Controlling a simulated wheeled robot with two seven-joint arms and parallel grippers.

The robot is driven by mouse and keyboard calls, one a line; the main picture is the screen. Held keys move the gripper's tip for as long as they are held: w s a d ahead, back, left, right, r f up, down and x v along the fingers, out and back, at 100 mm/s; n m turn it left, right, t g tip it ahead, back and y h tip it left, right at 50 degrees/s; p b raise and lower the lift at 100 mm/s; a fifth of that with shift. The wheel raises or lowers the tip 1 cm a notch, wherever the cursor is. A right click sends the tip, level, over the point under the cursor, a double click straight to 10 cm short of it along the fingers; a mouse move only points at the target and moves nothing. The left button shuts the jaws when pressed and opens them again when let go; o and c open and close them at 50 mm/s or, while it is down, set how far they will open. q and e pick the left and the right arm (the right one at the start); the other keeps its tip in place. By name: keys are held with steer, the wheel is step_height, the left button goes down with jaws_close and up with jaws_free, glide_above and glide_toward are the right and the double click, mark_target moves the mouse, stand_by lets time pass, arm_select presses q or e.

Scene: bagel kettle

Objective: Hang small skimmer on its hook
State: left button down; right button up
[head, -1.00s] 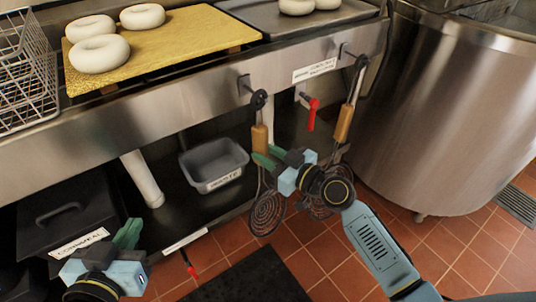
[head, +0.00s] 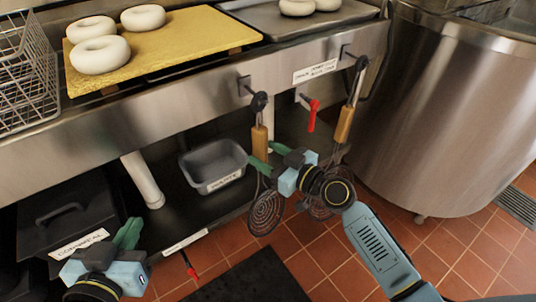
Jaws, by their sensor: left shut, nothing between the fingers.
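A skimmer with a wooden handle (head: 259,140) and a round wire head (head: 266,212) hangs upright at the left hook (head: 245,86) on the steel counter front. Its black top loop (head: 259,101) appears to be on the hook's peg. A second skimmer (head: 344,124) hangs tilted at the right hook (head: 346,53), its head partly hidden behind my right gripper. Which one is smaller is hard to tell. My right gripper (head: 269,158) is open, its green fingers spread around the left skimmer just below the handle. My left gripper (head: 129,234) is shut and empty at lower left.
A red-handled valve (head: 312,114) sticks out between the two skimmers. A large steel kettle (head: 450,120) stands at right. A grey bin (head: 214,166) and a black lidded box (head: 66,215) sit on the lower shelf. Bagels lie on a yellow board (head: 180,46) above.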

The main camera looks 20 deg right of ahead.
steer(key=shift+f, duration=0.1)
arm_select(q)
step_height(320, 180, up, 7)
steer(key=d+t+h+b, duration=0.1)
steer(key=t+h+b, duration=0.1)
steer(key=t, duration=0.2)
steer(key=shift+w+d+r+t, duration=0.2)
steer(key=shift+w+d+t, duration=0.05)
steer(key=shift+w+t, duration=0.15)
arm_select(e)
steer(key=v, duration=1.3)
steer(key=shift+s, duration=0.2)
